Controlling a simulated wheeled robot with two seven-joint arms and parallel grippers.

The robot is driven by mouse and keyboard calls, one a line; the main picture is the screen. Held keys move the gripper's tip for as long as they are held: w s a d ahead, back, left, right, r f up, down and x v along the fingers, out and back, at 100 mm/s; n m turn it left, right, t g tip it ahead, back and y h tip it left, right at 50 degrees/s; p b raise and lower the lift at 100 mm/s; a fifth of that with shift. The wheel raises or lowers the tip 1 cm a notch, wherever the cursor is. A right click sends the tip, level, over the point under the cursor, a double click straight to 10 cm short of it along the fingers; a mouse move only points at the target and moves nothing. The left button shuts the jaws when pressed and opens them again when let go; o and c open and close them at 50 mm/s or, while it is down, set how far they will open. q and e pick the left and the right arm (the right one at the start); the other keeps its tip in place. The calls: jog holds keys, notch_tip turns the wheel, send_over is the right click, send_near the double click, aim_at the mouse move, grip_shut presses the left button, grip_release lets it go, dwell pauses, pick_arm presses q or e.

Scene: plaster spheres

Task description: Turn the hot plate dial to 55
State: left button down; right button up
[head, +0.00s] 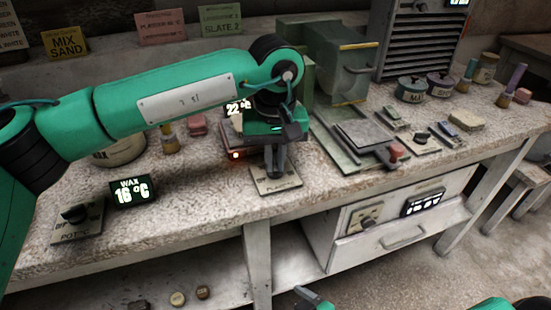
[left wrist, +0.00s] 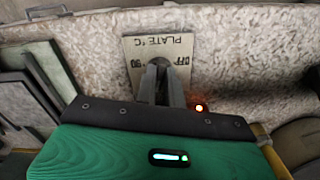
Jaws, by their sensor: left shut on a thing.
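The hot plate dial panel (head: 278,183) is a pale square plate lettered PLATE on the bench top, near its front edge. In the left wrist view the dial panel (left wrist: 131,48) shows upside down, with OFF and 90 marks. My left gripper (head: 276,172) points down over it, its fingers shut on the dial, whose knob is mostly hidden between them. Its fingers also show in the left wrist view (left wrist: 162,72). The hot plate (head: 228,137) stands behind, with a lit orange lamp (head: 236,155). A partly covered display (head: 238,107) reads about 22 °C.
A WAX display (head: 131,192) reads 16 °C beside a POT dial panel (head: 76,222) at left. A glass-sided box (head: 345,70) and a slab press (head: 366,140) stand to the right. Green parts of mine show at the bottom edge.

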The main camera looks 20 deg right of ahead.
aim_at(274, 165)
pick_arm(q)
jog(key=m, duration=0.2)
jog(key=shift+r+m, duration=0.15)
jog(key=shift+m, duration=0.25)
jog(key=shift+w+m, duration=0.1)
jog(key=shift+m, duration=0.4)
pick_arm(e)
jog(key=shift+a, duration=0.1)
pick_arm(q)
jog(key=c, duration=1.5)
grip_release()
notch_tip(274, 165, up, 14)
jog(key=p, duration=0.1)
jog(key=shift+p, duration=0.4)
pick_arm(e)
jog(key=d+g, duration=0.1)
jog(key=s+d+g+h, duration=0.1)
jog(key=d, duration=0.1)
jog(key=shift+s+d+f, duration=0.1)
jog(key=shift+s+d, duration=0.05)
jog(key=shift+d, duration=0.15)
pick_arm(q)
jog(key=shift+f, duration=0.2)
